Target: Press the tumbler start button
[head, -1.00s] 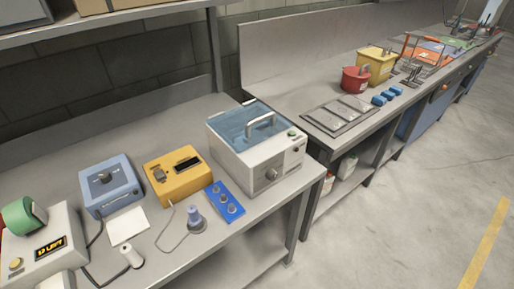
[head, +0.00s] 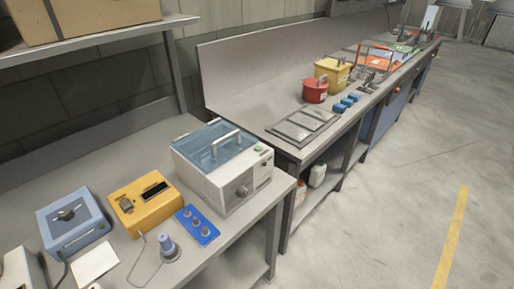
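A white box-shaped machine (head: 211,192) with a see-through blue lid (head: 212,146) stands at the right end of the near bench; it looks like the tumbler. The lid is down and has a pale bar handle (head: 226,142). A round grey knob (head: 242,191) is on its front. My gripper is not in view.
A yellow box (head: 142,209), a blue box (head: 72,225), a blue strip with three knobs (head: 197,226) and a small blue-grey stand (head: 168,249) share the near bench (head: 125,160). A second bench holds a red pot (head: 315,92). The floor (head: 390,200) at right is clear.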

